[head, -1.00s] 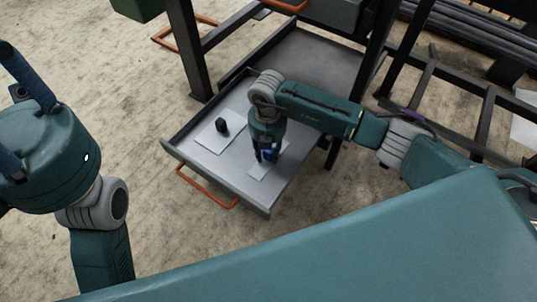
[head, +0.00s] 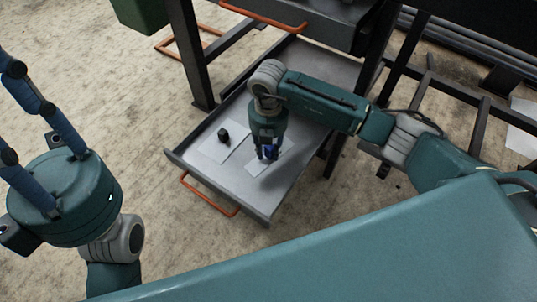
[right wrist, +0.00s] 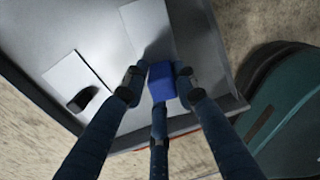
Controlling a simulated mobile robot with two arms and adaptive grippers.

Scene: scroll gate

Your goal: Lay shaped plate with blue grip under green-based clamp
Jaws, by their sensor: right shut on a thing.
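A pale flat plate with a blue grip (right wrist: 160,82) is at my right gripper; the plate itself (right wrist: 145,24) shows beyond the grip in the right wrist view. In the head view the plate (head: 257,170) is at the right side of the open drawer. My right gripper (head: 268,154) points down and is shut on the blue grip, its fingers around it in the right wrist view (right wrist: 156,88). I cannot tell whether the plate touches the drawer floor. My left gripper (head: 40,125) is at the left edge, fingers spread and empty. No green-based clamp can be made out.
A second pale plate (head: 213,150) with a black grip (head: 223,136) lies left in the grey drawer (head: 283,185). The drawer has raised walls and an orange handle (head: 208,198). Dark frame legs (head: 186,60) stand behind it. A green box-like part (head: 138,14) shows at the top.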

